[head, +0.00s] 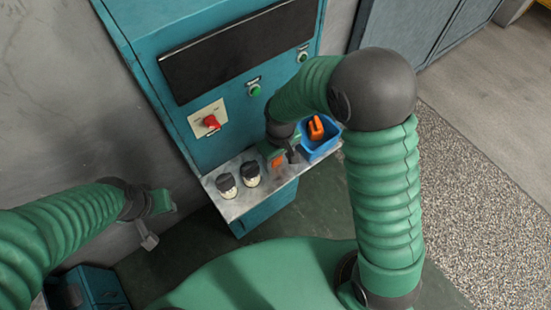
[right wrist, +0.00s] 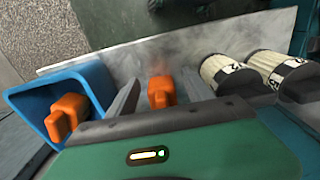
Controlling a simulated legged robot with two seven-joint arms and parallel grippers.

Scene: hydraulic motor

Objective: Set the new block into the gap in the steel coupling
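An orange block (right wrist: 161,92) is between the two fingers of my right gripper (right wrist: 162,92) in the right wrist view, with a visible gap on each side. That gripper is open, low over the steel shelf; the block also shows beside it in the head view (head: 277,159). A second orange block (right wrist: 66,115) is in a blue bin (right wrist: 24,98), also seen in the head view (head: 316,128). Which block is the new one I cannot tell. My left gripper (head: 149,236) hangs away at the left; its finger opening is unclear. I cannot make out the steel coupling.
The steel shelf (head: 228,209) juts from a teal cabinet (head: 180,120) with a red switch (head: 210,122) and green buttons. Two cream cylinders with black ends (head: 226,186) (head: 250,174) stand left of my right gripper. The blue bin is close on its right.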

